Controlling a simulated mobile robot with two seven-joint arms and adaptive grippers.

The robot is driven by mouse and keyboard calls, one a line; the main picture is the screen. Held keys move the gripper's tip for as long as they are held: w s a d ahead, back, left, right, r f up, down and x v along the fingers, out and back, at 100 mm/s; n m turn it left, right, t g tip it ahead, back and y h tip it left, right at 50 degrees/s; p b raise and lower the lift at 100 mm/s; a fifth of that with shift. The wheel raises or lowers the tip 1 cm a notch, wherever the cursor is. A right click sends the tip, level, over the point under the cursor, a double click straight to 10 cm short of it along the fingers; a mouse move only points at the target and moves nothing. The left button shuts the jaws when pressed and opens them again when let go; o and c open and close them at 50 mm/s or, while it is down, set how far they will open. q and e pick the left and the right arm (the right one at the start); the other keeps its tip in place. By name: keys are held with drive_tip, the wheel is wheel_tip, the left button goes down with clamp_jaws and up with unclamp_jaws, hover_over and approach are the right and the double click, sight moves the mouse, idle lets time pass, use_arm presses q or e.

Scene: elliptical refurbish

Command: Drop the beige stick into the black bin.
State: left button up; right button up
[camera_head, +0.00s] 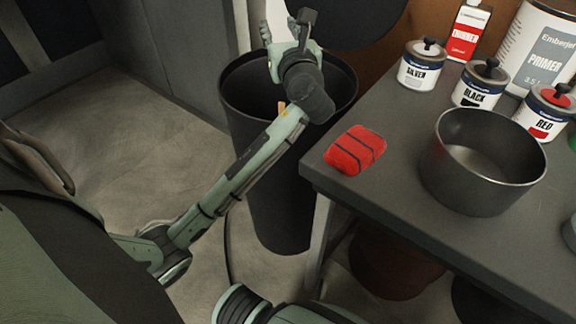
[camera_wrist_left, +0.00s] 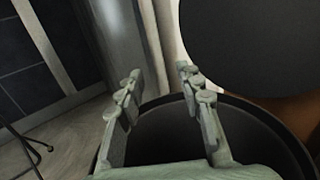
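The black bin (camera_head: 275,200) stands on the floor left of the workbench, its open top partly covered by my left arm. It also shows below my fingers in the wrist view (camera_wrist_left: 262,122). My left gripper (camera_head: 286,28) is over the far part of the bin's opening. In the wrist view its two fingers (camera_wrist_left: 160,76) are apart with nothing between them. A small tan piece (camera_head: 281,106) shows at the bin's opening beside my forearm; it may be the beige stick's end, mostly hidden. My right gripper is out of view.
The dark workbench (camera_head: 390,230) holds a red wrapped bundle (camera_head: 355,149), a dark pot (camera_head: 484,190), paint cans (camera_head: 421,66) and a thinner bottle (camera_head: 466,32). A large black round shape (camera_head: 350,12) stands behind the bin. The floor at left is clear.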

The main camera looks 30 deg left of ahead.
use_arm(q)
drive_tip(key=shift+d, duration=0.1)
drive_tip(key=v, duration=1.2)
drive_tip(key=shift+s, duration=0.1)
